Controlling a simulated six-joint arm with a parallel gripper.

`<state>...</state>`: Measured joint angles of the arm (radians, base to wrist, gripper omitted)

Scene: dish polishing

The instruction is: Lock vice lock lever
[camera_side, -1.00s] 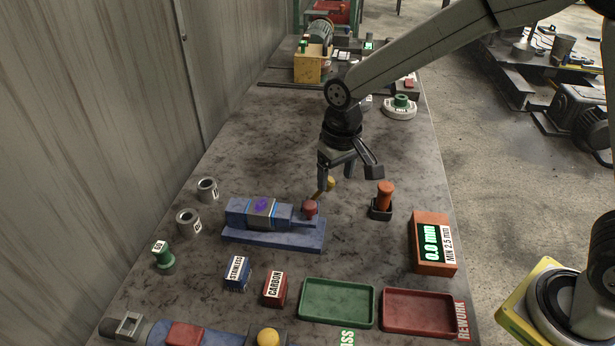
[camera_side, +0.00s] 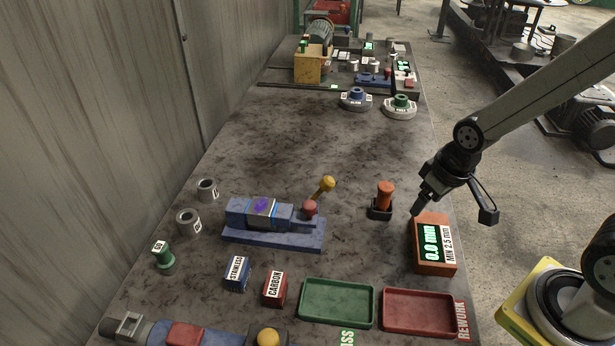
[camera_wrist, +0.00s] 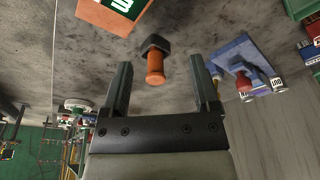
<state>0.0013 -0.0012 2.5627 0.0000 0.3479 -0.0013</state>
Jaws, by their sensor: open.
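The blue vice (camera_side: 240,232) stands on the left part of the bench with a grey plate clamped on it, bearing a purple mark. Its lock lever (camera_side: 327,184) has a yellow knob and tilts up and to the right, beside a red knob (camera_side: 309,208). My gripper (camera_side: 452,210) is open and empty, well to the right of the lever, near the orange gauge box. In the wrist view my gripper (camera_wrist: 160,65) shows both fingers apart. The vice (camera_wrist: 232,52) shows at right there; I cannot make out the yellow knob.
An orange-handled tool (camera_side: 385,194) in a dark holder stands between the vice and my gripper. The orange gauge box (camera_side: 428,262) reads 0.0 mm. A green tray (camera_side: 337,321) and red tray (camera_side: 420,332) lie in front.

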